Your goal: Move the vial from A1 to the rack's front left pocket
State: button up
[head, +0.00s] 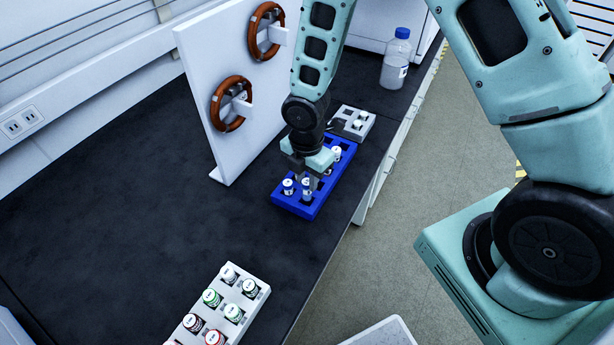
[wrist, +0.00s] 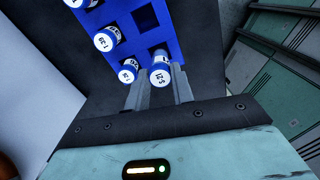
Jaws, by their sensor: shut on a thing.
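My gripper (head: 310,180) is over the near end of the blue rack (head: 318,206), pointing down. In the wrist view its fingers (wrist: 160,92) are shut on a white-capped vial (wrist: 160,75) with a blue band. This vial also shows below the gripper in the head view (head: 306,188). I cannot tell whether its base is seated in a pocket or raised. Another vial (wrist: 128,71) stands just left of the fingers, and one more (wrist: 106,39) is further along the blue rack. The fingers partly hide the nearest pockets.
A white rack (head: 248,312) with several green- and red-banded vials stands at the front. A small grey rack (head: 351,123) is behind the blue one. A white panel (head: 213,150) with brown rings stands left. A bottle (head: 396,62) is at the back. The left bench is clear.

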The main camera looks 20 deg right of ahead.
jog(key=shift+f, duration=0.15)
jog(key=shift+f+b, duration=0.9)
jog(key=shift+f, duration=0.15)
jog(key=shift+f, duration=0.2)
jog(key=shift+f+b, duration=0.3)
dwell(0.3)
jog(key=o, duration=1.4)
jog(key=shift+o, duration=0.2)
